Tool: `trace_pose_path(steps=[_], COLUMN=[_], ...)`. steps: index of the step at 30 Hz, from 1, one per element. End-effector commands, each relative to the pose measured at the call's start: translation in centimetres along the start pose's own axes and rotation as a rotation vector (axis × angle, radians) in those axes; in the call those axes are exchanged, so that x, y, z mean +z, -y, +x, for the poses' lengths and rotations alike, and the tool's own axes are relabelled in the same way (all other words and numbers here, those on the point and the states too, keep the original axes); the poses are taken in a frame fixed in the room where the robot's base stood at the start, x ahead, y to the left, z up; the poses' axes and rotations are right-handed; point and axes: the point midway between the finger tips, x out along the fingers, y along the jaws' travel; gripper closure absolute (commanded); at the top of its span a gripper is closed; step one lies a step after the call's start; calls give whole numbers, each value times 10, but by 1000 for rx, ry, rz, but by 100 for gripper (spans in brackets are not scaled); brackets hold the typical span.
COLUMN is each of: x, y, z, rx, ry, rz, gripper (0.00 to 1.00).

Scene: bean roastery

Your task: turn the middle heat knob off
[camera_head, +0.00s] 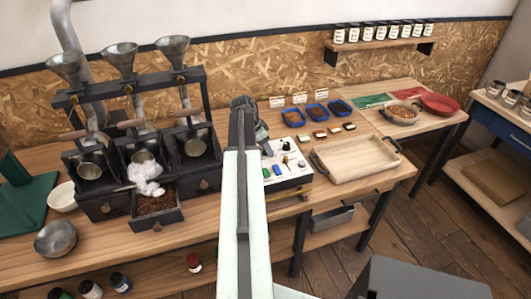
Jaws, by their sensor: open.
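The roaster (88,103) is a black frame with three units and metal funnels. Three small brassy round knobs sit on its upper bar, the middle one (127,88) below the middle funnel. I cannot tell whether these are the heat knobs, or how they are set. Small round pulls show lower on the fronts. A white control box (292,178) with dark knobs and blue and green pieces stands to the right, partly behind my arm. My gripper (247,108) is at the arm's far end, right of the roaster and apart from it; it is open, its fingertips mostly hidden.
The middle drawer (156,204) stands out, holding dark beans, with white wispy stuff above it. Metal bowl (56,238) and white bowl (62,196) stand left. Blue trays (293,118) and a wooden tray (352,170) lie right. A grey surface (420,280) fills the lower right.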

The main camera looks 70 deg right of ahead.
Motion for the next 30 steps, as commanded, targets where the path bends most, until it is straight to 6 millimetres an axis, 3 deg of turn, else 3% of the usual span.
trace_pose_path(steps=[4,9,10,20,30], x=[-1,-1,-1,-1,-3], y=[0,0,0,-3,-6], z=[-2,-2,-2,-1,0], rx=[0,0,1,-10,-98], ry=[0,0,0,2,-1], rz=[0,1,1,-35,-245], gripper=[50,98,100,100,100])
